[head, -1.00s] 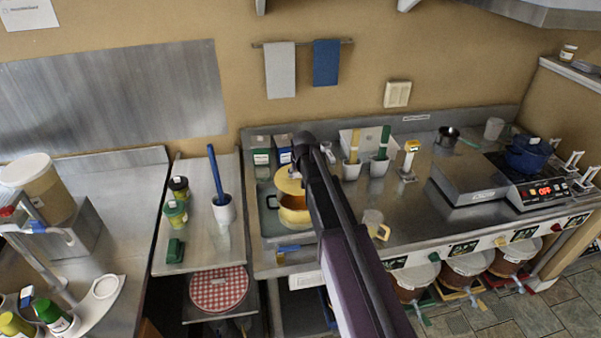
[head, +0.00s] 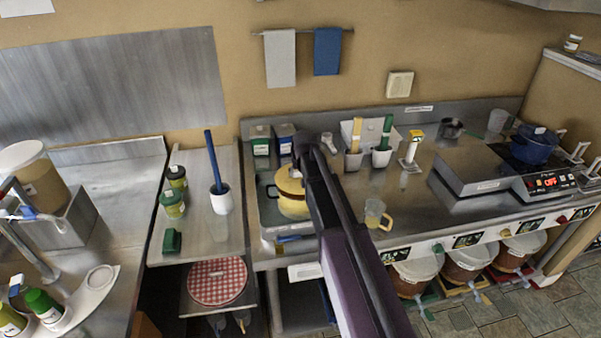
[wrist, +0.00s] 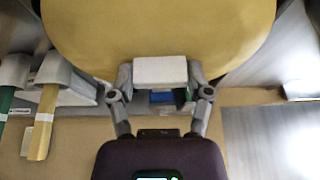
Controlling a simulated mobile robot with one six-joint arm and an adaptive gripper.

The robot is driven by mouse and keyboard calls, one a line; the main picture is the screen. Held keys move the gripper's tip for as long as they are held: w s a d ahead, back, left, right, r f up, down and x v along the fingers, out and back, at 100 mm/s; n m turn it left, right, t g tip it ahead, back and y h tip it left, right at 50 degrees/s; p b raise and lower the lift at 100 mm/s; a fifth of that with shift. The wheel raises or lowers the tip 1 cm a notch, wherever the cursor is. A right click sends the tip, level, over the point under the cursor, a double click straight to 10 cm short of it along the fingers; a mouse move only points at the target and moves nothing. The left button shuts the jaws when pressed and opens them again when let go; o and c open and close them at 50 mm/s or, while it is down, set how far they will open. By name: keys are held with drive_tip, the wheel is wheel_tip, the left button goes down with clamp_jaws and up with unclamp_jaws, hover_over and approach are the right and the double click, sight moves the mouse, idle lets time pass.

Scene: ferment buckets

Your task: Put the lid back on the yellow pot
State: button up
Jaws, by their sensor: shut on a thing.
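The yellow pot (head: 291,207) stands in the metal sink or tray at the left end of the counter. Its yellow lid (head: 290,181) is over the pot's mouth in the head view. Whether it is fully seated is hard to tell, as my arm hides the right side. In the wrist view the lid (wrist: 160,35) fills the top of the picture. My gripper (wrist: 160,85) is shut on the lid's white block-shaped handle (wrist: 160,71), with a finger at each side. In the head view the gripper is mostly hidden behind my arm.
Green and blue boxes (head: 284,137) stand behind the pot. White holders with a yellow and a green handle (head: 385,135) are to its right. A clear jug (head: 375,213) stands near the counter's front edge. A white crock with a blue handle (head: 220,200) is at left.

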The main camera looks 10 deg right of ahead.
drive_tip(key=shift+f+b, duration=0.45)
drive_tip(key=shift+f, duration=0.25)
drive_tip(key=shift+f, duration=0.2)
idle(2.0)
drive_tip(key=o, duration=1.2)
drive_tip(key=shift+r, duration=0.15)
drive_tip(key=shift+r+p, duration=3.35)
drive_tip(key=shift+r, duration=0.05)
clamp_jaws()
